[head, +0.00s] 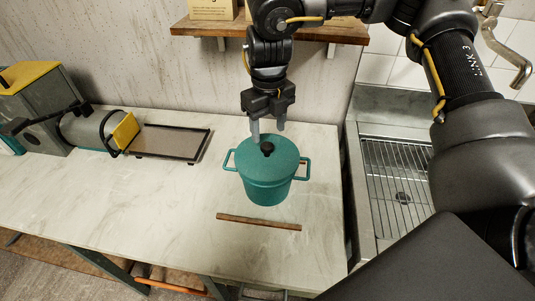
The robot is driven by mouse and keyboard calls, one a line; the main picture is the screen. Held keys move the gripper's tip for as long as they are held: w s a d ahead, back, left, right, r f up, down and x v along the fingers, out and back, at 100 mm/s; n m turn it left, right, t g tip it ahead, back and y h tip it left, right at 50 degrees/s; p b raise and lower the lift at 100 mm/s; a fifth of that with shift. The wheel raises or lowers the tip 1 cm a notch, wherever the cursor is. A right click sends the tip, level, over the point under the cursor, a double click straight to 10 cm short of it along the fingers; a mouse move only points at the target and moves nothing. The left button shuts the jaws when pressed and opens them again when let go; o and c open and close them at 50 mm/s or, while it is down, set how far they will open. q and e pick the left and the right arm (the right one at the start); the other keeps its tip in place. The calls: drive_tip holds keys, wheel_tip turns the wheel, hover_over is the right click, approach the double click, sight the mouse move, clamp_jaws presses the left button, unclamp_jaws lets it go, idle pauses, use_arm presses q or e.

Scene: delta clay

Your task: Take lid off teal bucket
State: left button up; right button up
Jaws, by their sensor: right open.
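The teal bucket (266,186) stands upright on the worktop, with a loop handle on each side. Its teal lid (262,161) sits on top, with a small black knob (267,148) in the middle. My right gripper (268,128) points down just above and behind the knob in the picture. Its fingers are apart, with nothing between them. I cannot tell whether a fingertip touches the lid. My left gripper is not in view.
A wooden strip (258,221) lies in front of the bucket. A dark-framed tray (168,143) and a grey-yellow machine (98,130) stand to the left. A sink with a wire rack (395,178) is on the right. A wooden shelf (320,32) hangs behind. The worktop's front left is clear.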

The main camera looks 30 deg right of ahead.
sight(267, 145)
drive_tip(key=f, duration=0.2)
drive_tip(key=f+p, duration=0.1)
drive_tip(key=f, duration=0.1)
drive_tip(key=shift+w+a, duration=0.1)
drive_tip(key=shift+w, duration=0.15)
drive_tip(key=shift+s+f, duration=0.1)
drive_tip(key=shift+f, duration=0.45)
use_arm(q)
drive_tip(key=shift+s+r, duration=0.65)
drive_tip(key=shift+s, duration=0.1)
use_arm(e)
clamp_jaws()
